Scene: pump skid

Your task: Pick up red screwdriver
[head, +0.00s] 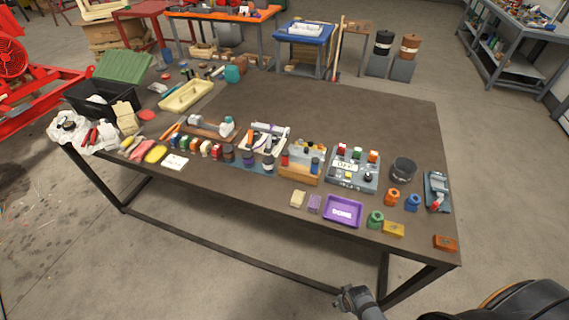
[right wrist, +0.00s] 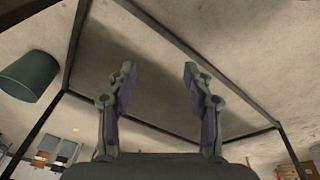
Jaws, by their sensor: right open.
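A slim red-handled tool (head: 91,136), perhaps the red screwdriver, lies on a crumpled white cloth (head: 62,126) at the table's left end in the head view. It is too small to be sure of its type. My right gripper (head: 351,299) is low at the bottom of the head view, in front of the table's near edge and far from that tool. In the right wrist view my right gripper (right wrist: 158,68) is open, with nothing between its fingers. My left gripper is not in view.
The dark table (head: 330,105) holds a crowded row of small items along its near side. A purple tray (head: 343,211) and a black cup (head: 403,169) stand at the right, a black box (head: 92,100) and yellow tray (head: 186,96) at the left. The back middle is clear.

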